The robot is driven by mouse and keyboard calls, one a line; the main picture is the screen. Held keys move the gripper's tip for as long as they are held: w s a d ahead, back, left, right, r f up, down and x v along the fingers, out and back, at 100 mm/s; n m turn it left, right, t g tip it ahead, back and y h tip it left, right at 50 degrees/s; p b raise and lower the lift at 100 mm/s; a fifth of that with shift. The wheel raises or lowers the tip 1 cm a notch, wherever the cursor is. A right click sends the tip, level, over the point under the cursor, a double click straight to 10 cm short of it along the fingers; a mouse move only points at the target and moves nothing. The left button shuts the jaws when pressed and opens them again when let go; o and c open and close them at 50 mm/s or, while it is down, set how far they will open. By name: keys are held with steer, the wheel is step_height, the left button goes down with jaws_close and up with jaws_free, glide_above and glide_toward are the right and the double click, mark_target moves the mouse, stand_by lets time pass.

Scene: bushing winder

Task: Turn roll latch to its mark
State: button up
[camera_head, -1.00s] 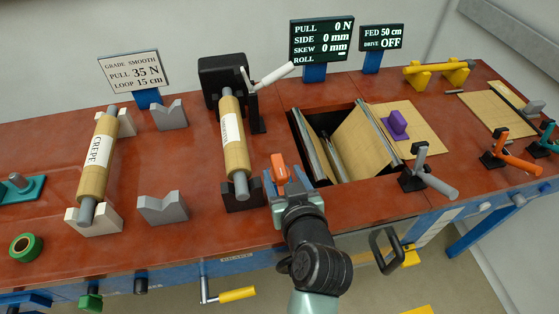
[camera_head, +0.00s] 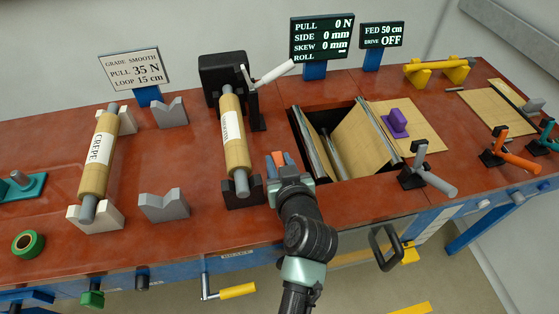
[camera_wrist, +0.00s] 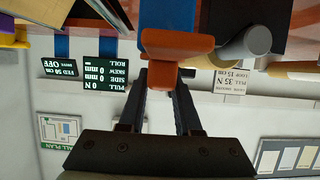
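The orange latch handle (camera_head: 277,161) is on the red bench between the brown roll and the open well. In the wrist view, which is upside down, the orange handle (camera_wrist: 178,47) joins a blue post (camera_wrist: 168,15). My gripper (camera_head: 280,163) is at the handle, with one finger on each side of it. In the wrist view the fingertips of my gripper (camera_wrist: 163,82) reach a narrow orange tab. I cannot tell whether they press on it. The latch's base and mark are hidden by my gripper and arm.
The brown roll (camera_head: 233,140) lies in its cradles just left of my gripper. The well (camera_head: 299,126) with tan sheets is to the right. A grey-handled clamp (camera_head: 435,180) stands further right. A dark display (camera_head: 322,38) reads pull 0 N.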

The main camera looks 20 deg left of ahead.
jaws_close()
stand_by(0.8)
